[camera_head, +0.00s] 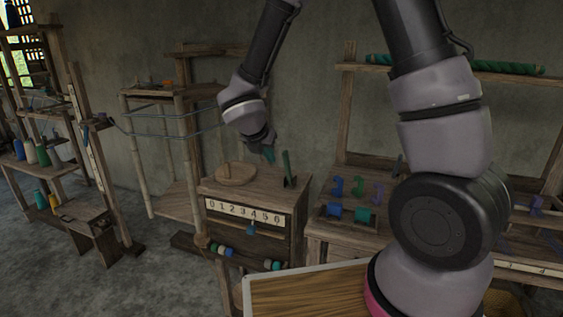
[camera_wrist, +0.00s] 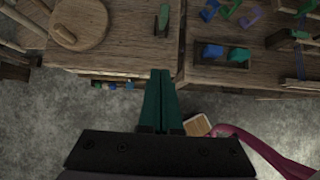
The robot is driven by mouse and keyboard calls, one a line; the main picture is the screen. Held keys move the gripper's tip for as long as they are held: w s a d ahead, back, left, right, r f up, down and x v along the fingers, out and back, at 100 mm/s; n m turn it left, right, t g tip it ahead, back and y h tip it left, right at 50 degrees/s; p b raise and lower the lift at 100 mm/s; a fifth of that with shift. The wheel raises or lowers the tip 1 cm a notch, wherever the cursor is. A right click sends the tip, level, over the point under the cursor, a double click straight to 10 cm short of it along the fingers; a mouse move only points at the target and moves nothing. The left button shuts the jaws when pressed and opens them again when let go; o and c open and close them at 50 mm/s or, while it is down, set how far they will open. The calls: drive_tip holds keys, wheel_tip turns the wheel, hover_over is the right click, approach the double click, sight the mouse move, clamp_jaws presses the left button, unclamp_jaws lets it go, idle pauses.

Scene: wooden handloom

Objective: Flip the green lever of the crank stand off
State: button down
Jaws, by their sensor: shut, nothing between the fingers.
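The crank stand (camera_head: 265,188) is a wooden cabinet with a round wooden disc (camera_head: 236,173) and a peg-like handle on top. The green lever (camera_head: 287,168) stands near upright at the right of its top. In the wrist view the lever (camera_wrist: 163,18) shows near the top edge, to the right of the disc (camera_wrist: 85,22). My gripper (camera_head: 269,155) has green fingers and is shut and empty. In the head view it appears above the stand, left of the lever. In the wrist view its fingertips (camera_wrist: 160,72) are apart from the lever.
A number strip (camera_head: 243,215) is on the stand's front, with coloured spools below. To the right, a bench holds blue, green and purple pieces (camera_head: 357,187). A wooden rack (camera_head: 165,150) stands behind left. Open floor (camera_head: 150,285) lies at front left.

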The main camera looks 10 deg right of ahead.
approach(288, 169)
drive_tip(key=shift+w+f, duration=0.85)
drive_tip(key=shift+f, duration=0.4)
drive_tip(key=shift+d, duration=0.1)
drive_tip(key=shift+r, duration=0.1)
